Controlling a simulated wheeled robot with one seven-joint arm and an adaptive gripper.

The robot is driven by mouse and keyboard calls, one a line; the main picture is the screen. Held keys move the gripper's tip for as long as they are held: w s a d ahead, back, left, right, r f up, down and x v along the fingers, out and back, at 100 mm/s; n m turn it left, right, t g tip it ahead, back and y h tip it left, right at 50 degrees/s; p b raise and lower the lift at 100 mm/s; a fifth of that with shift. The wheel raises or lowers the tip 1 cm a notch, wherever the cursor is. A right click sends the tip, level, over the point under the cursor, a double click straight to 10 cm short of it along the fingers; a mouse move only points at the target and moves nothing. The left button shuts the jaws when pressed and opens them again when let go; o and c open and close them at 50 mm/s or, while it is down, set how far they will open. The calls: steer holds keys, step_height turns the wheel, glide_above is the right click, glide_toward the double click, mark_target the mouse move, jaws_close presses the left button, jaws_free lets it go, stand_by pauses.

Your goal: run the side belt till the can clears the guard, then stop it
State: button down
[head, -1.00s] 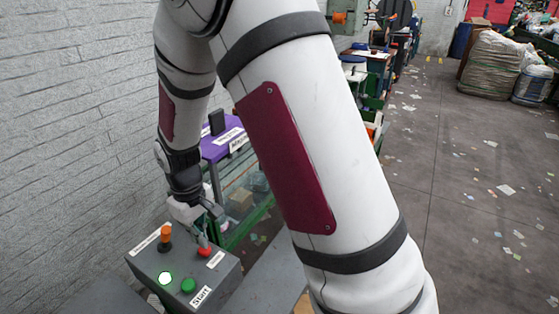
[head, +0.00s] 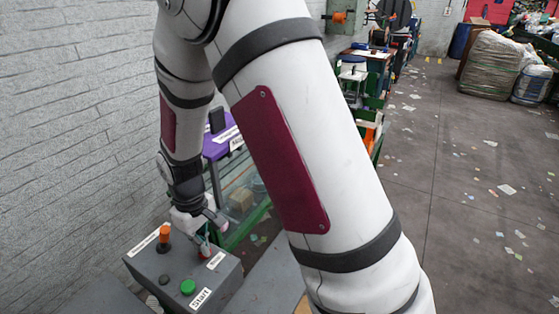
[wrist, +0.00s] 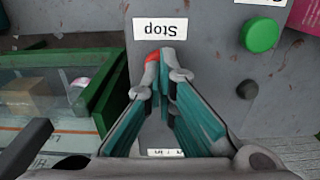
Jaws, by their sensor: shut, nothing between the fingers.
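The grey control box (head: 228,275) carries a green Start button (head: 188,287), a dark unlit lamp (head: 164,280), an orange-topped switch (head: 164,234) and a red Stop button (wrist: 152,58). My gripper (head: 204,246) is shut and empty, its fingertips down at the Stop button and covering most of it. In the wrist view the teal-padded fingers (wrist: 166,66) meet beside the Stop label (wrist: 161,29). A white and red item (wrist: 80,88) shows behind the guard's clear panel, partly hidden by its green frame (wrist: 125,92); I cannot tell whether it is the can.
A brown cardboard box (head: 240,199) sits behind the clear panel, next to the green frame. A purple-topped unit (head: 218,145) stands beyond the control box. A brick wall (head: 70,120) closes the left side. The littered floor (head: 470,220) on the right is open.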

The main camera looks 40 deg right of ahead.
steer(key=shift+r, duration=0.1)
steer(key=shift+r+p, duration=0.85)
steer(key=shift+r, duration=0.6)
steer(key=shift+r, duration=0.1)
step_height(320, 180, up, 5)
steer(key=shift+f+p, duration=0.1)
steer(key=shift+p, duration=1.05)
steer(key=s+d+r+m+t, duration=0.1)
steer(key=s+d+r, duration=0.1)
steer(key=s+r, duration=0.45)
steer(key=s+d+r+m+t, duration=0.1)
steer(key=s+r+t, duration=0.15)
steer(key=r, duration=0.75)
steer(key=s+d+r+m+t, duration=0.1)
steer(key=s+r, duration=0.2)
steer(key=s, duration=0.4)
steer(key=s+d+r+m+t, duration=0.1)
steer(key=s+r, duration=0.2)
steer(key=s, duration=0.4)
steer(key=shift+s+d+m, duration=0.15)
steer(key=shift+d+m, duration=0.1)
steer(key=shift+m, duration=0.05)
